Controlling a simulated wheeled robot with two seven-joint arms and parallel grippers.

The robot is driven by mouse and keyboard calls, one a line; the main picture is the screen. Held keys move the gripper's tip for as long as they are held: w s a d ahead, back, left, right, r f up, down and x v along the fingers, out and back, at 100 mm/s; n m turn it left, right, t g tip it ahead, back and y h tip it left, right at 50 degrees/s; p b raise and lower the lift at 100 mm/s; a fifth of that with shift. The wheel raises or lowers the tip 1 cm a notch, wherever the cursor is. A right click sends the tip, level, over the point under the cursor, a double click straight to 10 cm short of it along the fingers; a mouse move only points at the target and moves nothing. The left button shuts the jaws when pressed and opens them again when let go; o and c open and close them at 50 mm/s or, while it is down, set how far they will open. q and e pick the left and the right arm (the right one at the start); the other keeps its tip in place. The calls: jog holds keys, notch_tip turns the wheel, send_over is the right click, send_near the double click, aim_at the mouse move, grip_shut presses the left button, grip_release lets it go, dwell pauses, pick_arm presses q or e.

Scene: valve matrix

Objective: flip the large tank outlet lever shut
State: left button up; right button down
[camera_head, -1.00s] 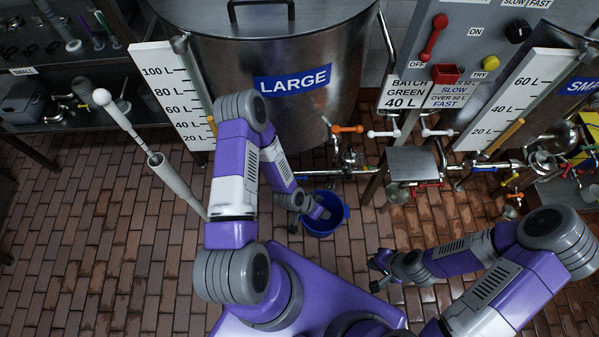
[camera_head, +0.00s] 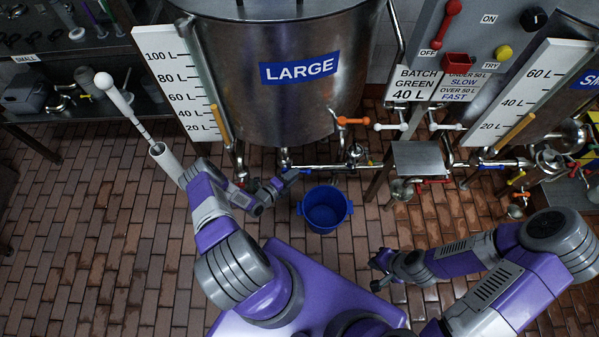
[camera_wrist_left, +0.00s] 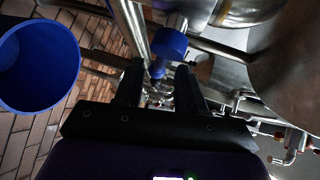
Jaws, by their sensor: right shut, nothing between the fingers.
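The LARGE tank (camera_head: 295,110) stands at the back centre. A blue lever (camera_head: 300,171) shows on the pipework under the tank's bottom. My left gripper (camera_head: 283,181) is beside it, just left of the lever in the head view. In the left wrist view a blue handle (camera_wrist_left: 169,45) lies just beyond and between the spread fingertips of the left gripper (camera_wrist_left: 159,68); I cannot tell whether they touch it. My right gripper (camera_head: 378,264) is shut and empty, low above the floor right of centre, well away from the tank.
A blue bucket (camera_head: 325,207) stands on the brick floor close right of my left gripper. An orange lever (camera_head: 352,121) and white levers (camera_head: 390,127) are further right. The level board (camera_head: 178,80) and a white pole (camera_head: 118,97) are at the left.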

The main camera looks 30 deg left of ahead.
pick_arm(q)
jog(key=shift+b+x, duration=0.45)
jog(key=shift+x, duration=1.5)
grip_shut()
